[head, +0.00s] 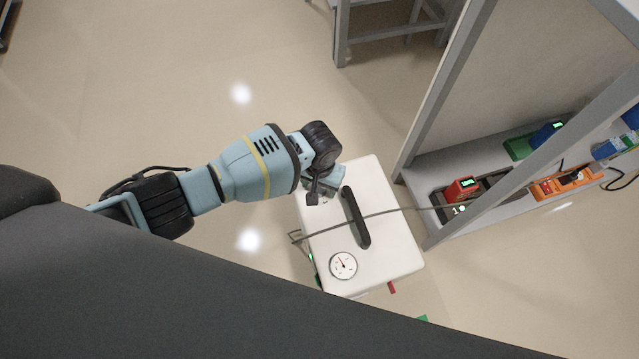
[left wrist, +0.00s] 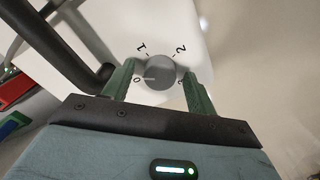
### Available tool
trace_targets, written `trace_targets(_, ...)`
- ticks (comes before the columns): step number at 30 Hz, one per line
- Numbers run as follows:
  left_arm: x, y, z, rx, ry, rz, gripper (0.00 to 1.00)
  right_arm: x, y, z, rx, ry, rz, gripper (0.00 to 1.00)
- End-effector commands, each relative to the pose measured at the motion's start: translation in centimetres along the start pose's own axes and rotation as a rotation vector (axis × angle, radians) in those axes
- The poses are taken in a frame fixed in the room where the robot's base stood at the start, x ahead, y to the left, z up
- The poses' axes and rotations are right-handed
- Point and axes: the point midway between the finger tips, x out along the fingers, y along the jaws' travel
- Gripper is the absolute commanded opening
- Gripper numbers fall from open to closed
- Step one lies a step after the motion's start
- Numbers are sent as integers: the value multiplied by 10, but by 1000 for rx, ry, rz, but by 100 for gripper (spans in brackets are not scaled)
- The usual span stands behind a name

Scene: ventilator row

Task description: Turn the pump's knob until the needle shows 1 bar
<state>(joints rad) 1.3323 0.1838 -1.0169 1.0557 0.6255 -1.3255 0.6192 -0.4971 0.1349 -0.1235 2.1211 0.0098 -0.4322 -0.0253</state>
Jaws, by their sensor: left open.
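The pump is a white box (head: 390,250) on the floor with a black handle (head: 355,217) across its top. Its round dial (head: 343,264) has a needle pointing up and slightly left; its numbers are too small to read. The grey knob (left wrist: 160,70) shows in the left wrist view, with marks including 1 and 2 around it. Its pale pointer line points left, towards the 0 mark. My left gripper (head: 322,192) is over the pump's far left corner. Its green fingers are open, one on each side of the knob; contact is unclear. My right gripper is out of view.
A thin cable (head: 392,210) runs across the pump's top to the grey shelf unit (head: 420,170) at right. The shelf holds a red device (head: 462,189) with a green display and an orange device (head: 558,183). Floor left of the pump is clear.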

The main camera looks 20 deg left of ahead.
Motion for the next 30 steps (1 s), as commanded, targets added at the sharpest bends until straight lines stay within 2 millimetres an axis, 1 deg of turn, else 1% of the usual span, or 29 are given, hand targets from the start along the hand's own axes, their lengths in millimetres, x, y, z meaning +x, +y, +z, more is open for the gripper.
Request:
trace_targets(6,0,0,0,0,1,0,57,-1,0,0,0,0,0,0)
trace_targets(15,0,0,0,0,1,0,18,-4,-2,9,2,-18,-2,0)
trace_targets(16,0,0,0,0,1,0,14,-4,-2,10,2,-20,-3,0)
trace_targets(17,0,0,0,0,1,0,12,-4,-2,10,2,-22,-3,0)
trace_targets(23,-1,0,0,47,0,2,12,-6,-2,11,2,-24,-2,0)
trace_targets(30,-1,1,1,244,0,2,12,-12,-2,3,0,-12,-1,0)
